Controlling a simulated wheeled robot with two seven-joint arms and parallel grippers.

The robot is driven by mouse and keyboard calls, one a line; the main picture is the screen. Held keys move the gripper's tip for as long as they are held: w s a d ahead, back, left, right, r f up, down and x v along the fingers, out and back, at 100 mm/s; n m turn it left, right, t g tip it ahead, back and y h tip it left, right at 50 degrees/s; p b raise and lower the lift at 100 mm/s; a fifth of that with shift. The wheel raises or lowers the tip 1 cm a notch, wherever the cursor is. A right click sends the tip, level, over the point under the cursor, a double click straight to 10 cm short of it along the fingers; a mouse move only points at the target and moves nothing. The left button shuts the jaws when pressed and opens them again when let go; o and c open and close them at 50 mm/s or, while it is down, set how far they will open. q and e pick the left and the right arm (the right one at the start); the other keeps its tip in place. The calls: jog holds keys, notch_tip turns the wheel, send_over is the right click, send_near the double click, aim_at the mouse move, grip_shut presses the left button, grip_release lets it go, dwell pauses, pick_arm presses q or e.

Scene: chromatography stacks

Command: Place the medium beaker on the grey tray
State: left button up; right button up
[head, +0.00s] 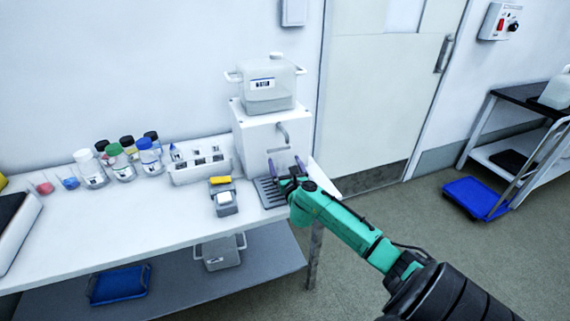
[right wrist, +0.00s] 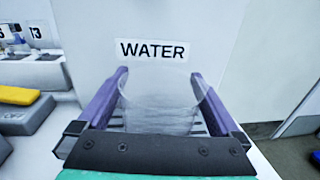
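The medium beaker (right wrist: 160,100) is clear and looks upright in the right wrist view. It fills the gap between the two purple fingers of my right gripper (right wrist: 159,88), its upper sides meeting both fingers. In the head view this gripper (head: 284,171) is in front of the white dispenser, over the slatted grey tray (head: 266,194). The beaker is too small and faint to make out there. Slats of the tray show behind the beaker in the wrist view. I cannot tell whether the beaker's base touches the tray. My left gripper is out of view.
The white dispenser (head: 259,134) with a tap carries a clear container (head: 267,88). To its left are a small grey device (head: 225,203), a white rack (head: 188,172) and several capped bottles (head: 122,165). The front middle of the bench (head: 130,225) is clear.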

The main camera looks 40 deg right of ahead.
jog(key=shift+r, duration=0.2)
jog(key=p+v, duration=0.1)
jog(key=v, duration=1)
jog(key=shift+f, duration=0.15)
jog(key=shift+s+a, duration=0.2)
jog(key=shift+s, duration=0.35)
